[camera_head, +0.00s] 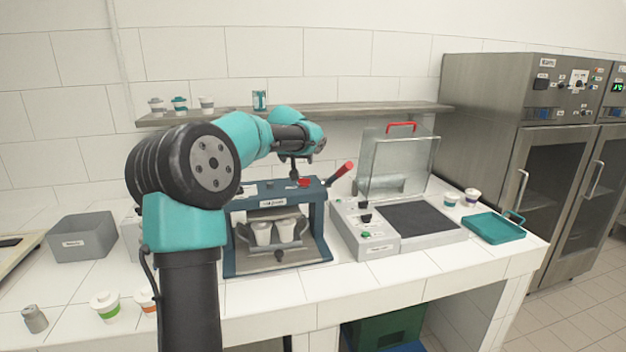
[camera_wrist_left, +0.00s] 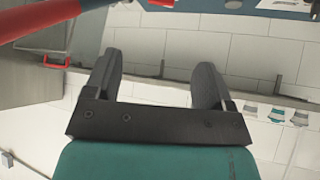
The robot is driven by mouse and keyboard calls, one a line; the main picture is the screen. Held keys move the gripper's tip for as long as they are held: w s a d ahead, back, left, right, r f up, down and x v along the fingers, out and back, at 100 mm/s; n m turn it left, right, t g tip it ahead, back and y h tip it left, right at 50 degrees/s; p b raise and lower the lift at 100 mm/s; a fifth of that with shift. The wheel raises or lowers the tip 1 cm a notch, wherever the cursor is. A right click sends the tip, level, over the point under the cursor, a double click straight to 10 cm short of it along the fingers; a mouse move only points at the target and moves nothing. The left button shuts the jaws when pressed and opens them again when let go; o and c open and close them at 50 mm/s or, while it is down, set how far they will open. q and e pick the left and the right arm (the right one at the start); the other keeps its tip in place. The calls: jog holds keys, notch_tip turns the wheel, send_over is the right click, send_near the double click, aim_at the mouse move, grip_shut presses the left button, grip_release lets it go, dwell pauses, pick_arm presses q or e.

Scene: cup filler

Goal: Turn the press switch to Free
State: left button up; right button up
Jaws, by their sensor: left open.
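The dark blue press (camera_head: 275,190) stands on the white tiled counter with two cups (camera_head: 273,232) inside its frame. A small red part (camera_head: 304,183) sits on its top; any switch marking is too small to read. A red-handled lever (camera_head: 341,173) sticks up at its right. My left gripper (camera_head: 294,174) is just above the press top, open and empty. In the left wrist view its two dark fingers (camera_wrist_left: 160,80) are apart with nothing between them. The red part (camera_wrist_left: 160,3) and the lever (camera_wrist_left: 40,18) show at that view's top edge. My right gripper is not in view.
A sealing machine (camera_head: 385,215) with a raised clear lid stands right of the press. A wall shelf (camera_head: 370,110) with several cups runs behind. A grey bin (camera_head: 82,237) is at left, a teal tray (camera_head: 492,229) at right, and lidded cups (camera_head: 106,306) near the front.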

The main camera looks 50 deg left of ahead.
aim_at(304, 179)
pick_arm(q)
jog(key=shift+a+f, duration=0.1)
jog(key=x, duration=1.7)
jog(key=shift+w, duration=0.15)
jog(key=c, duration=0.9)
jog(key=shift+c, duration=0.2)
